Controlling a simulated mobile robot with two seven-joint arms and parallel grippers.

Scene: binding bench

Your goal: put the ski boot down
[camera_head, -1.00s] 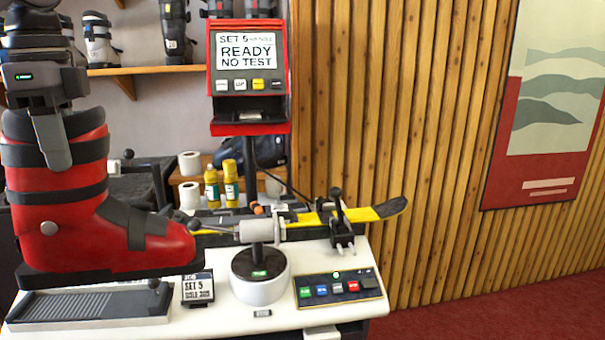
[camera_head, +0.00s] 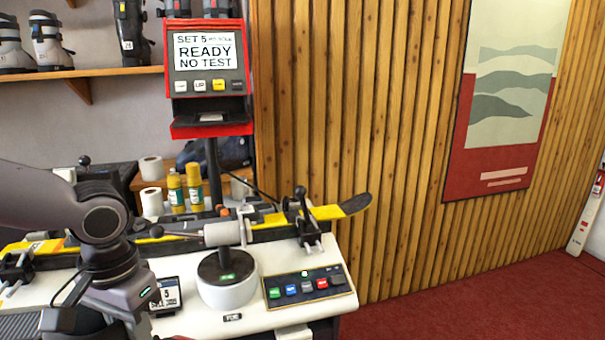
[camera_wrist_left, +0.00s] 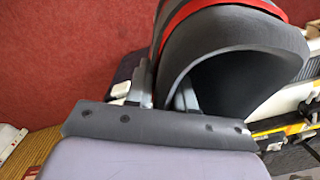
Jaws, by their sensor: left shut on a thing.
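The red and black ski boot shows in the left wrist view, with its dark, open cuff (camera_wrist_left: 235,55) close to the camera and a red band along its edge. My left gripper (camera_wrist_left: 163,93) is shut on the cuff's rim, one finger on each side of the wall. In the head view my left gripper (camera_head: 108,297) is at the bottom left, in front of the white bench (camera_head: 262,325). Only a dark part of the boot shows beneath it; the rest is below the picture's edge. I cannot tell whether the sole touches anything. My right gripper is not in view.
A yellow ski (camera_head: 270,222) lies clamped along the bench. A white round device (camera_head: 228,290), a button panel (camera_head: 308,285) and a number card (camera_head: 166,295) stand near the gripper. A red display (camera_head: 208,72) reads READY NO TEST. Open red floor lies to the right.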

